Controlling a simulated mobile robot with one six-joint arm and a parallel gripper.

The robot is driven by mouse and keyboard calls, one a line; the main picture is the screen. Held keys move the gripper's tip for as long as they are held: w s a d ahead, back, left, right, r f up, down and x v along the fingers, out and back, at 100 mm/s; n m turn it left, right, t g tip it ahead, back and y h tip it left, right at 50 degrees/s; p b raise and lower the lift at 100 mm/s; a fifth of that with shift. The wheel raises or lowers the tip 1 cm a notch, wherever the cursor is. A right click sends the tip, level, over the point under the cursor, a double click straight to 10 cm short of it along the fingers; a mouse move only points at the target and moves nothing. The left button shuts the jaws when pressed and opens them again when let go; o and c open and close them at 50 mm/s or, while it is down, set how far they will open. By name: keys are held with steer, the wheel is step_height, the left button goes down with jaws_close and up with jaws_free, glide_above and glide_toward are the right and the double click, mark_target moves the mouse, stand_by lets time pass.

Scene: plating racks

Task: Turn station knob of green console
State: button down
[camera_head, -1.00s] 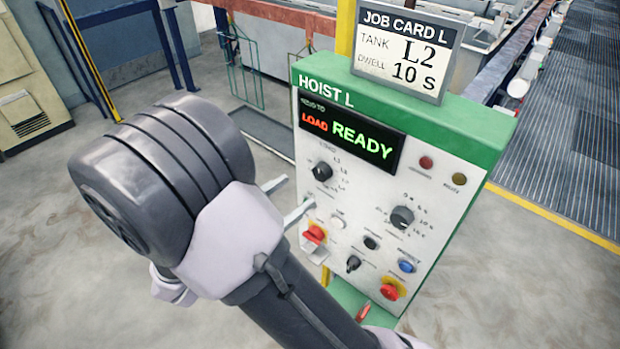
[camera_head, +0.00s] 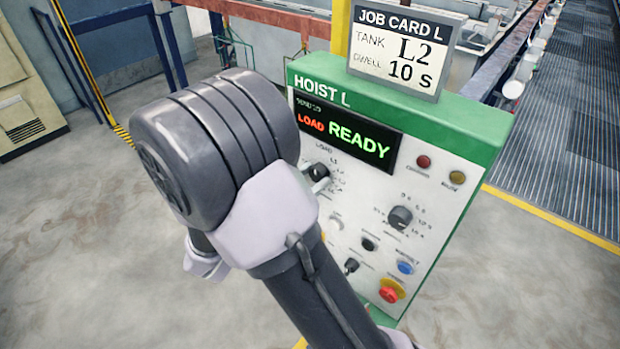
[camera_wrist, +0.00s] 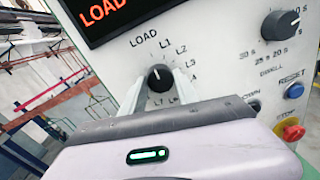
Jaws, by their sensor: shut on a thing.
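The green console (camera_head: 478,134) is headed HOIST L, with a white panel. Its display (camera_head: 346,134) reads LOAD in red and READY in green. The black station knob (camera_head: 318,170) is at the panel's upper left, under the display, with a ring of labels from LOAD through L1, L2 and L3. In the wrist view the station knob (camera_wrist: 159,75) sits between the fingertips of my gripper (camera_wrist: 161,84), which is shut on it. Its pointer appears to be toward LOAD. In the head view my arm hides the panel's lower left.
A job card (camera_head: 402,50) on top reads TANK L2, DWELL 10 S. A dwell knob (camera_head: 400,217), a blue button (camera_head: 405,267) and a red button (camera_head: 390,292) are on the panel's right side. Open floor lies left of the console.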

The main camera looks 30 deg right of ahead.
steer(key=m+b, duration=0.1)
steer(key=m, duration=0.3)
steer(key=shift+f+m+y+b, duration=0.1)
steer(key=shift+m+y+b, duration=0.2)
steer(key=shift+m+b, duration=0.1)
steer(key=m+b, duration=0.3)
steer(key=m, duration=0.1)
steer(key=shift+f, duration=0.1)
steer(key=m+b, duration=0.5)
steer(key=shift+s+t+y, duration=0.1)
steer(key=shift+t+y, duration=0.2)
steer(key=m+b, duration=0.3)
steer(key=shift+r+b, duration=0.2)
steer(key=shift+b, duration=0.2)
steer(key=c, duration=0.9)
jaws_free()
